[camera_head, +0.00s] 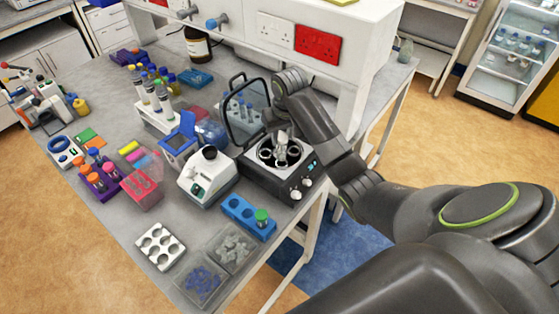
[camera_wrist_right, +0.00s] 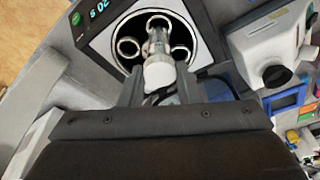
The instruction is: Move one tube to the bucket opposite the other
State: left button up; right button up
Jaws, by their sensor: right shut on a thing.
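The centrifuge (camera_head: 250,172) stands open near the table's right edge, its clear lid (camera_head: 232,115) raised behind it. My right gripper (camera_head: 281,137) is above its bowl. In the right wrist view my right gripper (camera_wrist_right: 160,88) is shut on a white-capped tube (camera_wrist_right: 159,74). The tube points down into the bowl, over the rotor; I cannot tell whether its tip is inside a bucket. Ring-shaped buckets show at the left (camera_wrist_right: 128,48), top (camera_wrist_right: 158,20) and right (camera_wrist_right: 181,54) of the bowl. The held tube and jaws hide part of the rotor. I cannot make out a second tube in the buckets.
A blue rack (camera_head: 239,209) with a green-capped tube (camera_head: 262,216) stands in front of the centrifuge. A white device (camera_head: 205,180) stands left of it. Clear boxes (camera_head: 231,247) and a white rack (camera_head: 160,247) are near the front edge. The raised lid is close to my right arm.

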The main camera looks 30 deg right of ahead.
aim_at(282, 152)
jog(key=shift+f, duration=0.1)
dwell(0.3)
jog(key=shift+f, duration=0.35)
jog(key=shift+f, duration=0.45)
jog(key=shift+f, duration=0.35)
jog(key=shift+f, duration=0.15)
dwell(0.5)
jog(key=shift+f+b, duration=0.3)
jog(key=shift+f, duration=0.75)
jog(key=shift+f, duration=0.15)
jog(key=shift+f+b, duration=0.45)
jog(key=shift+f, duration=0.65)
